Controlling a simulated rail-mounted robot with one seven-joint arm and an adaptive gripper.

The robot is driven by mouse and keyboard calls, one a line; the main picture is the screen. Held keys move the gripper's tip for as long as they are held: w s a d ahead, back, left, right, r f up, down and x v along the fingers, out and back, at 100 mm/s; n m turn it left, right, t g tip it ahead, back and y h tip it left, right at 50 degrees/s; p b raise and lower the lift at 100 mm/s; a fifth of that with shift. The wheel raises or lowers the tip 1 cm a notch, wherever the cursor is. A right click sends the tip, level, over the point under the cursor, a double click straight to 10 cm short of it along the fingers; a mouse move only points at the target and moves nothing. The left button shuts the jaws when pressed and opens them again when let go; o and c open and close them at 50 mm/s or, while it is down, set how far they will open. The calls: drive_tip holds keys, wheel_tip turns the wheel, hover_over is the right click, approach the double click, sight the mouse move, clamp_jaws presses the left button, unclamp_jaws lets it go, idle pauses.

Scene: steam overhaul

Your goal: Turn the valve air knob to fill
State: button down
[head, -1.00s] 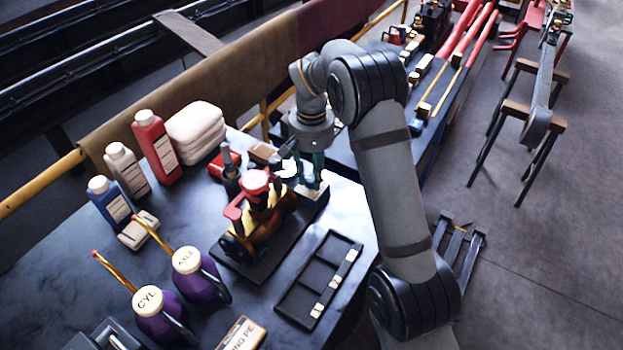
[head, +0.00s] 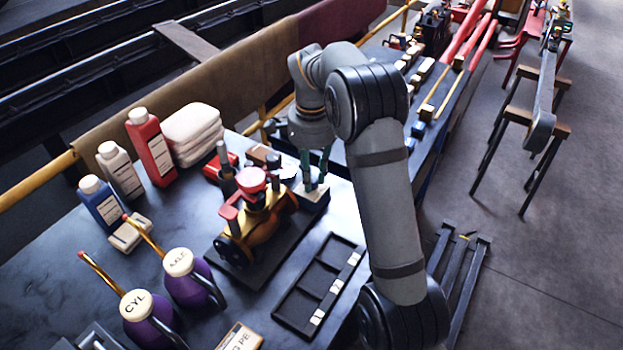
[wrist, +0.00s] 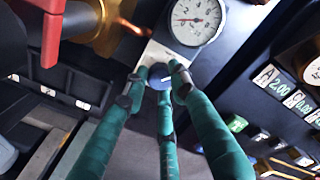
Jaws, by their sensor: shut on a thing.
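The valve air knob (wrist: 158,76) is a small dark blue round knob with a white mark, on a light plate below a white pressure gauge (wrist: 195,20) in the wrist view. My gripper (wrist: 157,84) has green fingers with dark tips, shut around the knob. The mark points roughly right in the picture; a fill label is not readable. In the head view my gripper (head: 314,182) reaches down to a small light-topped block (head: 312,197) beside the brass valve (head: 262,228) with red handles. The knob itself is hidden there.
A black compartment tray (head: 291,310) lies in front of the valve. Purple oil cans (head: 190,285), bottles (head: 152,150) and folded white cloths (head: 192,130) stand to the left. In the wrist view, a panel with lettered tags (wrist: 285,90) is at right.

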drive_tip(key=shift+m+b, duration=0.7)
drive_tip(key=shift+m, duration=1.3)
drive_tip(key=c, duration=1.4)
unclamp_jaws()
drive_tip(key=shift+r, duration=0.1)
wheel_tip(320, 180, up, 12)
wheel_tip(320, 180, down, 12)
drive_tip(key=shift+f, duration=0.15)
